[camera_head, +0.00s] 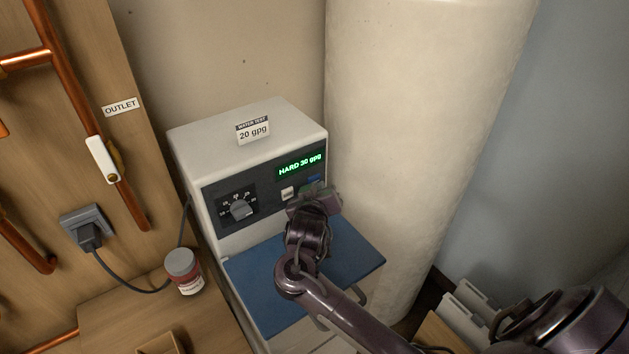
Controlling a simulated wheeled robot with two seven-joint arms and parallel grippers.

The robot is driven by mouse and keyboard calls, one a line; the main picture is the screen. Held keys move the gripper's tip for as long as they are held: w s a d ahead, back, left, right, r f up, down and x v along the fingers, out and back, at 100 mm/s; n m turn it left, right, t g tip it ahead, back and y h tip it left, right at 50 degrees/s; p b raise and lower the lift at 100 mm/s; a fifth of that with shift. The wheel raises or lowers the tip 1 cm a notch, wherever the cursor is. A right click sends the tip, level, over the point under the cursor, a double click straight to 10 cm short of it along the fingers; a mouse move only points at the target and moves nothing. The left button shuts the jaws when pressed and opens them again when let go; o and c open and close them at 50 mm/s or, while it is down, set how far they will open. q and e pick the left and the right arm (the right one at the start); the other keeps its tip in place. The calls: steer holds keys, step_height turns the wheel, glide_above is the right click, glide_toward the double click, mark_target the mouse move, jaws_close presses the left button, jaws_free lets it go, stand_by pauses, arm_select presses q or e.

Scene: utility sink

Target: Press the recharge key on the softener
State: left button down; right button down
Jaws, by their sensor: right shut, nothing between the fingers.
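The softener (220,140) is a pale cabinet with a dark front panel and a blue lid (260,285) below it. Its green display (300,163) reads "HARD 30 gpg". A dial (240,210) sits at the panel's left. A white key (288,193) shows under the display, with a blue key (314,179) to its right. My right gripper (315,192) is shut at the panel's right part, just below the blue key, and covers what lies behind it. I cannot tell whether it touches the panel. My left gripper is not in view.
A card (253,131) reading "20 gpg" stands on the softener's top. A tall pale tank (410,130) stands close behind it on the right. Copper pipes (85,110) and a plugged outlet (87,225) are on the wooden wall.

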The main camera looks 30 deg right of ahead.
steer(key=shift+w, duration=0.35)
stand_by(0.6)
steer(key=shift+s, duration=0.1)
steer(key=shift+s+p, duration=0.7)
steer(key=shift+p, duration=0.1)
steer(key=s+p, duration=0.2)
steer(key=s, duration=0.1)
steer(key=s+p, duration=0.1)
steer(key=s, duration=0.1)
steer(key=shift+d, duration=0.25)
